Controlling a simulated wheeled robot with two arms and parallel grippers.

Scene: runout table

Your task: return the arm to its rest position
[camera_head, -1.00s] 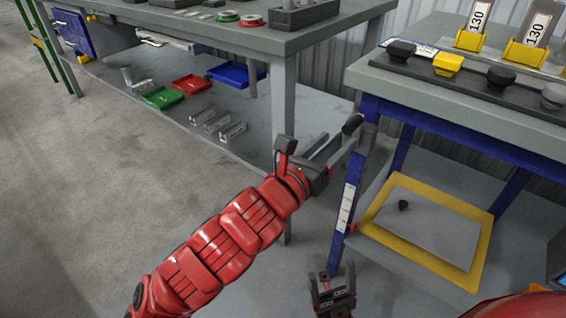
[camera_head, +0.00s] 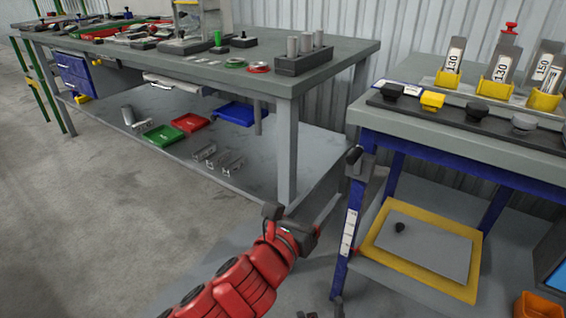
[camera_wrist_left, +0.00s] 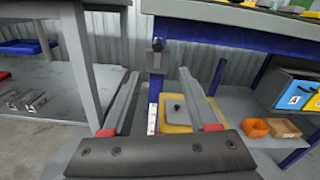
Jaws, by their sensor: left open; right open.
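My left gripper (camera_head: 332,222) is at the end of the red arm, low in the middle of the head view. It is in the gap between the two tables, in front of the blue leg of the right table. In the left wrist view the gripper (camera_wrist_left: 157,92) has its two fingers spread wide, with nothing between them. My right gripper (camera_head: 321,310) shows only as dark tips at the bottom edge of the head view; it is open and the rest of it is cut off.
The right table (camera_head: 455,132) has a blue frame and a yellow-edged lower panel (camera_head: 468,291). The left workbench (camera_head: 287,152) carries tools, with red (camera_head: 191,122) and blue (camera_head: 240,114) trays on its lower shelf. Open floor (camera_head: 90,220) lies at the left.

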